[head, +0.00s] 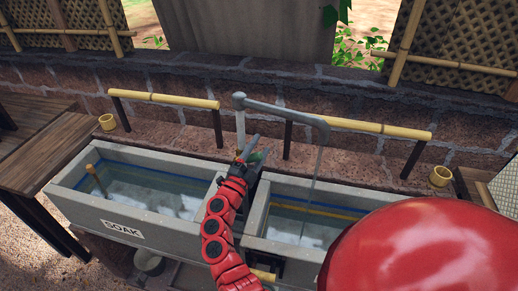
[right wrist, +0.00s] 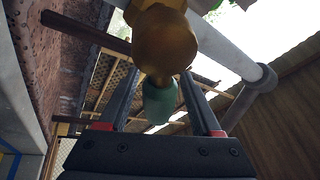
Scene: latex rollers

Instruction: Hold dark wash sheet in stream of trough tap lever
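The trough tap (head: 240,128) is a grey upright pipe with a spout bent to the right, and a thin stream (head: 317,165) falls from its end into the right basin (head: 255,215). My right gripper (head: 256,151) is at the pipe's base, near a small green part. In the right wrist view, my right gripper's fingers (right wrist: 160,90) stand apart on either side of the tap lever's teal tip (right wrist: 160,103), below a brass body (right wrist: 165,45). I see no clear contact. I cannot make out the dark wash sheet. My left gripper is not in view.
The left basin (head: 125,225), marked SOAK, holds water and a wooden stick (head: 96,180). Bamboo rails (head: 165,99) stand behind the trough against a stone wall. A wooden table (head: 50,150) is at the left. Small bamboo cups (head: 107,122) stand on the ledge.

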